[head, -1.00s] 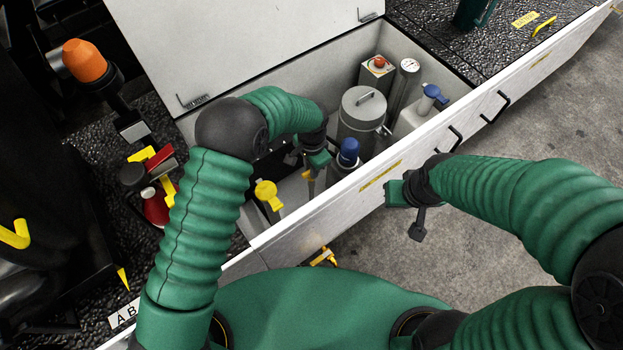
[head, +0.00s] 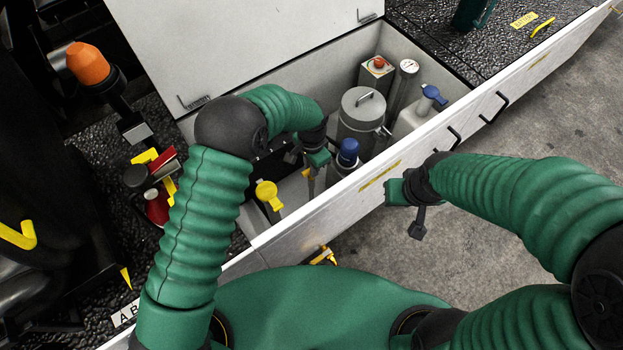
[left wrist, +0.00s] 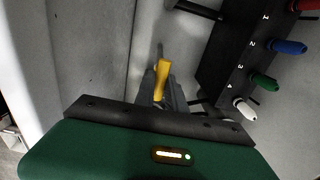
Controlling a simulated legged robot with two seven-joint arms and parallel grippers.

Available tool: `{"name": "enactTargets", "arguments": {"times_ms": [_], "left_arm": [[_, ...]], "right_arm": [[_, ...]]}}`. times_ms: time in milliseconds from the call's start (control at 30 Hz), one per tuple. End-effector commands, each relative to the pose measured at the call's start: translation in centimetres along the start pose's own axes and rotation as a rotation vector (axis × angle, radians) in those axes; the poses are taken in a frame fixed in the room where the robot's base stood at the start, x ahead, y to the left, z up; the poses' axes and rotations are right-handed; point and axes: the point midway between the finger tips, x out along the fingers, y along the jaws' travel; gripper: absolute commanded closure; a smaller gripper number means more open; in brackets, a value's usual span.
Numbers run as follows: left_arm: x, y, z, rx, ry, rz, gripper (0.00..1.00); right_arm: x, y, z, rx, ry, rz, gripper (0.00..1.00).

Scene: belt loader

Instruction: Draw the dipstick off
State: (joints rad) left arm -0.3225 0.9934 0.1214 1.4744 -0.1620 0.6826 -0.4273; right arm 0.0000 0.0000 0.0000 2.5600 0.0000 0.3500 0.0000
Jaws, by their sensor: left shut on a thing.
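In the left wrist view the yellow dipstick handle (left wrist: 162,80) stands between the dark fingers of my left gripper (left wrist: 160,98), which is shut on it. In the head view my left gripper (head: 316,160) is down inside the open white compartment, left of a blue-capped cylinder (head: 348,152). Only a small part of the dipstick shows below the fingers there. Its lower end and whatever it sits in are hidden. My right gripper (head: 398,194) is outside the compartment's front wall, clear of it; whether its fingers are open cannot be made out.
A yellow cap (head: 268,192) stands left of my left gripper. A grey lidded canister (head: 361,112), a red-button box (head: 376,70) and a blue-topped jug (head: 414,116) fill the right side. The wrist view shows a black numbered block (left wrist: 232,62) with coloured knobs close by.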

Motion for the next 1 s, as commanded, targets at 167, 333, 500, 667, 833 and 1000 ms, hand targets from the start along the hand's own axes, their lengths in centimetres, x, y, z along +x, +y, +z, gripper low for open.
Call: {"name": "enactTargets", "arguments": {"times_ms": [167, 333, 500, 667, 833, 1000], "left_arm": [[-0.1, 0.0, 0.0, 0.0, 0.0, 0.0, 1.0], [-1.0, 0.0, 0.0, 0.0, 0.001, 0.0, 1.0], [-2.0, 0.0, 0.0, 0.0, 0.001, 0.0, 1.0], [-3.0, 0.0, 0.0, 0.0, 0.0, 0.0, 1.0], [-4.0, 0.0, 0.0, 0.0, 0.0, 0.0, 1.0], [-5.0, 0.0, 0.0, 0.0, 0.0, 0.0, 1.0]], "right_arm": [[-0.1, 0.0, 0.0, 0.0, 0.0, 0.0, 0.71], [-0.8, 0.0, -0.2, 0.0, 0.0, 0.0, 0.71], [-1.6, 0.0, -0.4, 0.0, 0.0, 0.0, 0.71], [-2.3, 0.0, -0.6, 0.0, 0.0, 0.0, 0.71], [-3.1, 0.0, -0.7, 0.0, 0.0, 0.0, 0.71], [-3.9, 0.0, -0.9, 0.0, 0.0, 0.0, 0.71]]}}
